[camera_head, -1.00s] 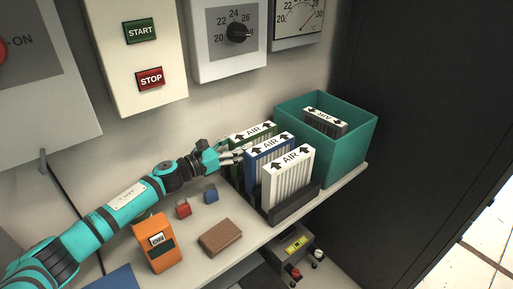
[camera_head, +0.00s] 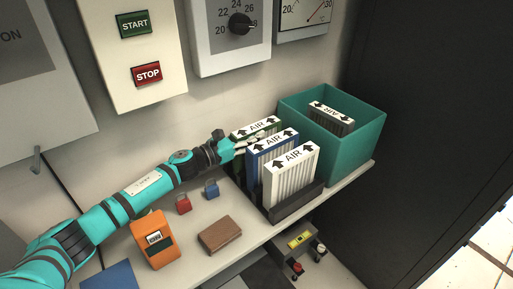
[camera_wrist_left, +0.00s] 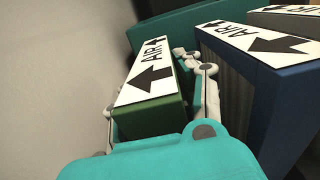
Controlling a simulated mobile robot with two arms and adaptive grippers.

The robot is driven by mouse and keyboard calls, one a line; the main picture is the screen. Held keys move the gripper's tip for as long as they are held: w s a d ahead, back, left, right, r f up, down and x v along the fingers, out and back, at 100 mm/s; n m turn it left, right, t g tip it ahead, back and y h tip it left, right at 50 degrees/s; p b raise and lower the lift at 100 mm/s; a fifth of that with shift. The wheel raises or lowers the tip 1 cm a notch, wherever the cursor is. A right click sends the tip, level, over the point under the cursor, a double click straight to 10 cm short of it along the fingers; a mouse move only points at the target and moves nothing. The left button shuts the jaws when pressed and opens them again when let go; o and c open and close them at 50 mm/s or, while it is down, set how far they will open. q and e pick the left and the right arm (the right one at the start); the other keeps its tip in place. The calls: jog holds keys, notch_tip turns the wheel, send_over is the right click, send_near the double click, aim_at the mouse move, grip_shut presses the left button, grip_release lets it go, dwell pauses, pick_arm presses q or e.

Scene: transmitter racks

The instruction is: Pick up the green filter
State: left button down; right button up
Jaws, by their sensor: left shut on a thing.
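The green filter (camera_head: 254,128) stands at the back of the row of filters, with a white top label marked AIR and black arrows. My left gripper (camera_head: 236,150) is at its left end. In the left wrist view, the fingers (camera_wrist_left: 158,108) lie along both sides of the green filter (camera_wrist_left: 150,117) and are shut on it. The filter's lower part is hidden behind the blue filter (camera_head: 271,142). I cannot tell whether it is lifted. My right gripper is not in view.
A white filter (camera_head: 292,176) stands in front of the blue one in a dark rack (camera_head: 291,208). A teal bin (camera_head: 352,152) with a dark filter (camera_head: 332,118) stands to the right. A red padlock (camera_head: 183,205), blue padlock (camera_head: 211,189), brown block (camera_head: 220,235) and orange meter (camera_head: 154,239) lie on the shelf.

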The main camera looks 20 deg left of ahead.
pick_arm(q)
jog(key=shift+r+p, duration=0.7)
jog(key=shift+r, duration=4.3)
